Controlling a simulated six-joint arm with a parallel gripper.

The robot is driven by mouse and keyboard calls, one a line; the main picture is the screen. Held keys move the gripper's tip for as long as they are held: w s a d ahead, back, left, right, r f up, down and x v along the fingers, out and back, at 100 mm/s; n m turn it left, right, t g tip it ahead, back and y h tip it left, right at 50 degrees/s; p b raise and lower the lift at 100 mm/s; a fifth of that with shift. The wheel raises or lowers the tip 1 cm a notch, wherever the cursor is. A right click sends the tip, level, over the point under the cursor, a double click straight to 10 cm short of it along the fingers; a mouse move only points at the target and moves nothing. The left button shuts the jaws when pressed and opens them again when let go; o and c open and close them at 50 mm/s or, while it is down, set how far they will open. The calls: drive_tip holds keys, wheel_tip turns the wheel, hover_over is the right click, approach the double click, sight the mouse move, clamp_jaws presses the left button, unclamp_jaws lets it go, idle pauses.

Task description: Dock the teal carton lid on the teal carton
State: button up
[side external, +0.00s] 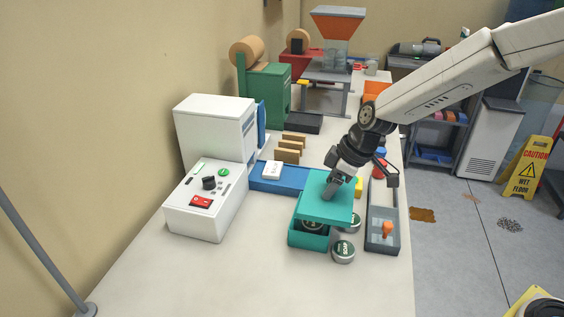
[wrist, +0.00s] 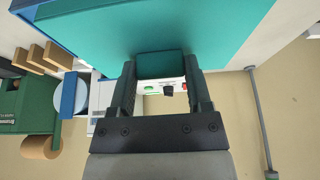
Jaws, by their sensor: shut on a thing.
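The teal carton lid (side external: 318,207) is a flat teal panel with my gripper (side external: 331,190) over it in the side view. In the wrist view the lid (wrist: 170,30) fills the top, and my gripper (wrist: 162,82) is shut on a teal block on it. The teal carton (side external: 309,239) stands on the table under the lid, its front wall showing. A dark gap shows between lid and carton at the front, with a dark round tin inside. The lid sits above the carton and looks slightly tilted; whether its back edge touches is hidden.
Round tins (side external: 343,251) stand close right of the carton. A grey tray with an orange handle (side external: 386,231) lies further right. A blue strip (side external: 282,181) lies behind, and a white machine with buttons (side external: 207,198) stands left. The front table is clear.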

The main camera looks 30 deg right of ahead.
sight(321, 186)
drive_tip(key=shift+w+a+f, duration=0.15)
drive_tip(key=shift+w+f, duration=0.7)
drive_tip(key=shift+f, duration=0.2)
drive_tip(key=shift+w+a+f, duration=0.15)
drive_tip(key=shift+w+f, duration=0.65)
drive_tip(key=shift+f, duration=0.2)
drive_tip(key=shift+w+f, duration=0.15)
drive_tip(key=shift+f, duration=0.05)
drive_tip(key=shift+w+f, duration=0.1)
drive_tip(key=shift+f, duration=1.55)
drive_tip(key=shift+f, duration=0.45)
drive_tip(key=o, duration=1.2)
drive_tip(key=shift+o, duration=0.2)
drive_tip(key=shift+r, duration=0.1)
